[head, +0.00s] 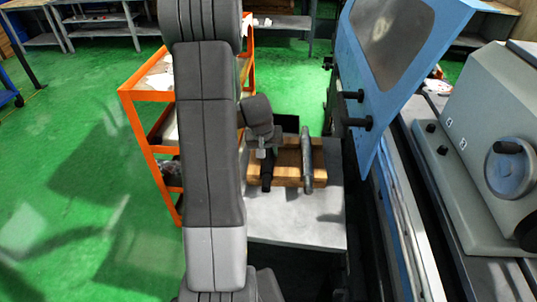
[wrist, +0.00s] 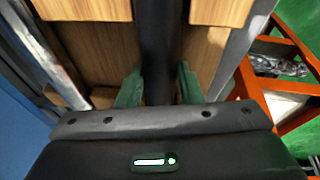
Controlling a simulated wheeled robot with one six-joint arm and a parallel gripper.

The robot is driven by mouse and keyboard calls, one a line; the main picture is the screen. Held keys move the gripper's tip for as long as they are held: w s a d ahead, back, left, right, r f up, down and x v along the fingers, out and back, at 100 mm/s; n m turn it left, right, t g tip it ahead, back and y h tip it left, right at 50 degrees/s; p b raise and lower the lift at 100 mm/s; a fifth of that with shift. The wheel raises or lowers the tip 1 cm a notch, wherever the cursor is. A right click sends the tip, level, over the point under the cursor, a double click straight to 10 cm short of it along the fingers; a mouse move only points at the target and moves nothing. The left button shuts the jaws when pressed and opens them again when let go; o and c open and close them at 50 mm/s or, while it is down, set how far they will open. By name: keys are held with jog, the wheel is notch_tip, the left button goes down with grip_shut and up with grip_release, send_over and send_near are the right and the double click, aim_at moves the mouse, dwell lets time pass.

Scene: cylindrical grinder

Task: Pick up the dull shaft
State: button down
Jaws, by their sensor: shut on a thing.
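The dull shaft is a dark, nearly black bar (head: 267,172) over the left part of a wooden rack (head: 288,172) in the head view. In the wrist view the dull shaft (wrist: 160,40) runs up the middle between the two green fingers of my gripper (wrist: 158,88). My gripper, also in the head view (head: 267,153), is shut on the dull shaft from above. A second shaft, bright and metallic (head: 307,160), lies to the right on the rack; it also shows at the left in the wrist view (wrist: 50,62). I cannot tell whether the dull shaft touches the rack.
The rack stands on a grey table (head: 290,220). An orange cart (head: 150,95) stands to the left, partly behind my arm. The grinder's blue door (head: 375,60) with black handles and its grey body (head: 490,160) are at the right. Green floor (head: 80,180) is open at the left.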

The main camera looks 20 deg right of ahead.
jog(key=shift+w+r, duration=0.1)
jog(key=shift+r, duration=0.15)
